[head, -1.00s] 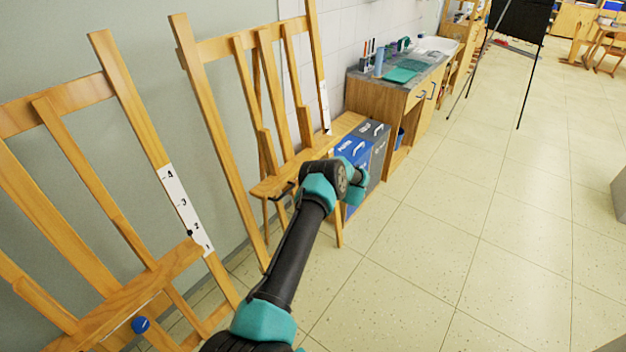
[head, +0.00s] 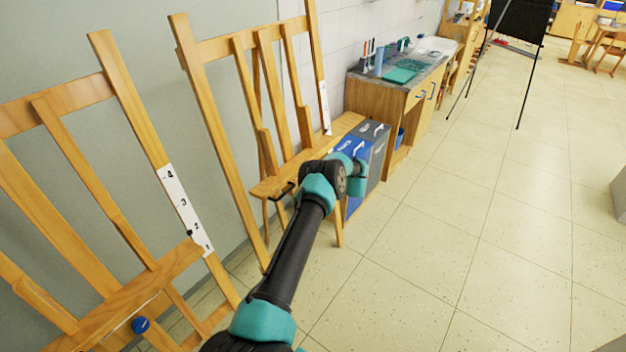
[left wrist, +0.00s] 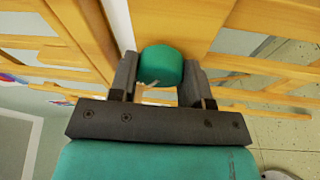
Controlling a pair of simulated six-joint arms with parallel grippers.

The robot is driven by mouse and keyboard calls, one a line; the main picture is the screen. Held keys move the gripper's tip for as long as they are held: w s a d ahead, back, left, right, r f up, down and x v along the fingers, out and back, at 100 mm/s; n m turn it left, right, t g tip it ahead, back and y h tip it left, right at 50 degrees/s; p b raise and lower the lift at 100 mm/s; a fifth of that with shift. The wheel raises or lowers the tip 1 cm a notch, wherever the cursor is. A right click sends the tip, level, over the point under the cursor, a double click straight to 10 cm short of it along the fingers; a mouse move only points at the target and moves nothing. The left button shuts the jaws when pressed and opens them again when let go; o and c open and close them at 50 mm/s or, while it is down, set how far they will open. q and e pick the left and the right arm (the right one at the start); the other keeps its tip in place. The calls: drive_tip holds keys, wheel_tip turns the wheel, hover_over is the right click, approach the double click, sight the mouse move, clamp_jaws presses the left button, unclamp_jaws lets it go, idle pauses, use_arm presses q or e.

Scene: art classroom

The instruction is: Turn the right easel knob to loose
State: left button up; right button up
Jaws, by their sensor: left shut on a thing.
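The right easel (head: 290,165) is wooden and stands against the wall in the head view, with a ledge across it. Its green knob (left wrist: 160,64) shows in the left wrist view, with a pale mark near its lower edge. My left gripper (left wrist: 159,80) is shut on this knob, one dark finger on each side. In the head view my left arm reaches up to the right easel; its own links hide the knob and the fingers there. My right gripper is not in view.
A left easel (head: 110,200) with a blue knob (head: 140,325) and a numbered white scale (head: 184,208) stands close by. Bins (head: 370,150) and a wooden cabinet (head: 385,97) are beyond the right easel. The tiled floor (head: 440,240) to the right is clear.

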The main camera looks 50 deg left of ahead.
use_arm(q)
drive_tip(key=shift+r, duration=0.15)
drive_tip(key=o, duration=0.9)
drive_tip(key=v, duration=1.7)
drive_tip(key=shift+d, duration=0.2)
drive_tip(key=shift+t, duration=0.3)
